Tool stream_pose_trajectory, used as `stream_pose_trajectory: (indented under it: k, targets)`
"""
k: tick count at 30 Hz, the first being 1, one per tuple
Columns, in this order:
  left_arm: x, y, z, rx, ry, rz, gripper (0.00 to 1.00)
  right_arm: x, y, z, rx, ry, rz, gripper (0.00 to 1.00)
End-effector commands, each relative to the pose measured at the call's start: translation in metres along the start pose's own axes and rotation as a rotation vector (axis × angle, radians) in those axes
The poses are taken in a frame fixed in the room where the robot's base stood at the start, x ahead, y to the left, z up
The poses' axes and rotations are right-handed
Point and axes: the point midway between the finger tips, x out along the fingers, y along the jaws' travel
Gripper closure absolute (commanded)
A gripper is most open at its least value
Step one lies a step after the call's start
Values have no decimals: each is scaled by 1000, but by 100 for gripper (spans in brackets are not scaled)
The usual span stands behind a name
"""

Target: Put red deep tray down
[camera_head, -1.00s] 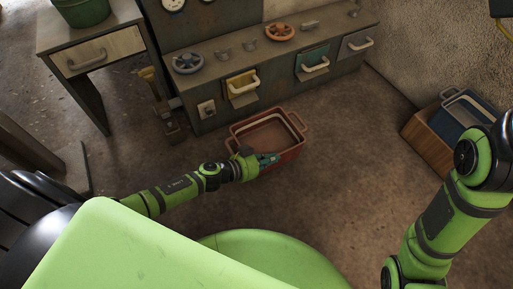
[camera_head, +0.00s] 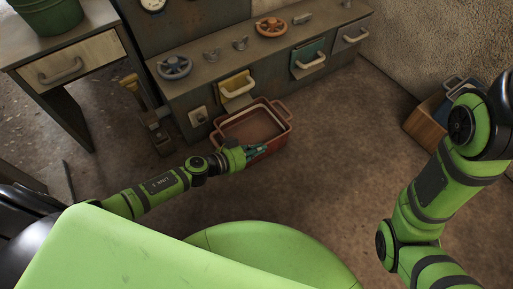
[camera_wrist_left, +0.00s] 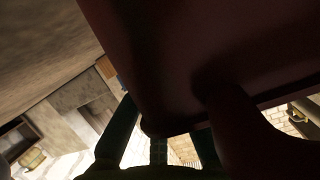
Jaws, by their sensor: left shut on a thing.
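The red deep tray (camera_head: 252,126) is in front of the grey cabinet in the head view, looking empty and roughly level. I cannot tell from the head view whether it touches the floor. My left gripper (camera_head: 258,151) is shut on the tray's near side. In the left wrist view the tray's dark red wall (camera_wrist_left: 200,60) fills the upper part, with the left gripper's fingers (camera_wrist_left: 160,145) close against it. My right arm shows at the right of the head view, but its gripper is out of view.
The grey cabinet (camera_head: 290,75) stands behind the tray, with a yellow drawer (camera_head: 237,88) and a teal drawer (camera_head: 308,60) partly out. A wooden crate (camera_head: 425,118) and a blue bin (camera_head: 455,92) stand at the right. The brown floor (camera_head: 340,135) between is clear.

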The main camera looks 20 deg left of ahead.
Motion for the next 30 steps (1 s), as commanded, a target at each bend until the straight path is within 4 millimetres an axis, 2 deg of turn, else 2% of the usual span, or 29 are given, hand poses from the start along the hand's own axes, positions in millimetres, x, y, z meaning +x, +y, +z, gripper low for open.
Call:
stream_pose_trajectory:
  k: [3, 4, 5, 17, 20, 26, 27, 30]
  targets:
    - [1, 0, 1, 1, 1, -1, 100, -2, 0, 0, 0, 0, 0, 60]
    - [0, 0, 1, -1, 0, -1, 81, -1, 0, 0, 0, 0, 0, 60]
    - [0, 0, 1, 0, 0, -1, 69, -1, 0, 0, 0, -1, 0, 60]
    - [-3, 0, -1, 0, -1, 0, 69, 2, 0, 1, 1, -1, 0, 60]
    - [-15, 0, -1, -2, -2, -1, 69, 8, 1, 2, 2, 2, 1, 60]
    - [-57, 0, -3, -3, -4, -1, 69, 21, 6, 6, 0, 11, 3, 60]
    - [-66, 0, -3, -3, -3, -1, 69, 21, 7, 8, -1, 6, 3, 60]
    - [-86, 0, -3, -3, -3, 0, 69, 4, 11, 23, -5, -63, 11, 60]
